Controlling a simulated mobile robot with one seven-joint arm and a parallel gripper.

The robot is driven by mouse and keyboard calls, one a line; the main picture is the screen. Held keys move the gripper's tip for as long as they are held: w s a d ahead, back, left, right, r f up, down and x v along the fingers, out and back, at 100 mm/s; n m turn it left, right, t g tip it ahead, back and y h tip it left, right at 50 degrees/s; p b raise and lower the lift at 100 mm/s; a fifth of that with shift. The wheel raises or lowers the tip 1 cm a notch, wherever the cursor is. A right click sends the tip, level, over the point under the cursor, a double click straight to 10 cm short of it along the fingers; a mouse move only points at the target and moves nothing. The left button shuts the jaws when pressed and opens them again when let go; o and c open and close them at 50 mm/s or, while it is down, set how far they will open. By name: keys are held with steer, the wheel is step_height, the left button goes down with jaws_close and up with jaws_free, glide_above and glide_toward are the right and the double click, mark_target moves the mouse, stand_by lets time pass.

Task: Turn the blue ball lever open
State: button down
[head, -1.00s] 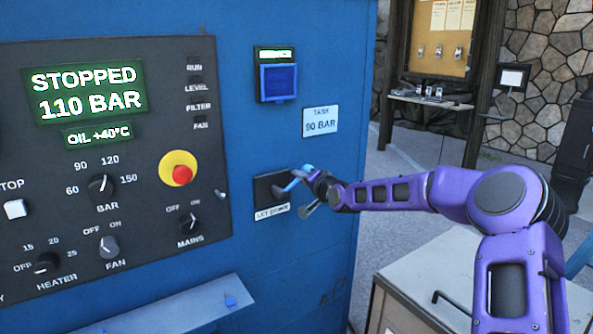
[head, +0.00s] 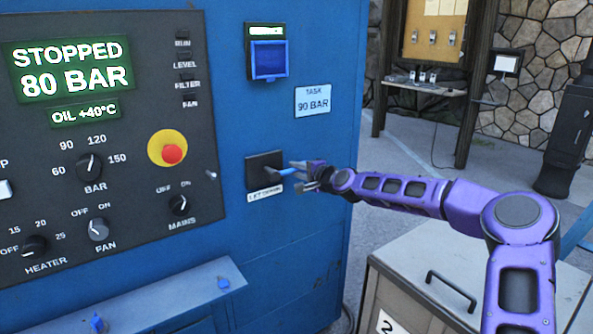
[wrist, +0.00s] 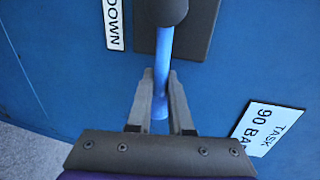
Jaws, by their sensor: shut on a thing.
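The blue lever (head: 287,173) sticks out from a black plate (head: 258,163) on the blue cabinet, above a small white label that seems to read "LET DOWN". In the wrist view the lever (wrist: 164,62) runs from a dark round hub at the top down between my fingers. My gripper (head: 312,174) is at the lever's outer end. In the wrist view my gripper (wrist: 163,98) is shut on the lever, a finger on each side. The display (head: 72,68) reads STOPPED, 80 BAR.
A "TASK 90 BAR" sign (head: 312,99) is above the lever. The control panel with knobs and a red stop button (head: 172,152) is to the left. A grey drawer cabinet (head: 415,285) stands below my arm. A sloping blue ledge (head: 185,290) juts out below the panel.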

steer(key=shift+f, duration=0.1)
steer(key=c, duration=0.8)
jaws_free()
steer(key=shift+c, duration=0.2)
steer(key=v, duration=1.7)
steer(key=shift+s, duration=0.2)
steer(key=shift+d, duration=0.1)
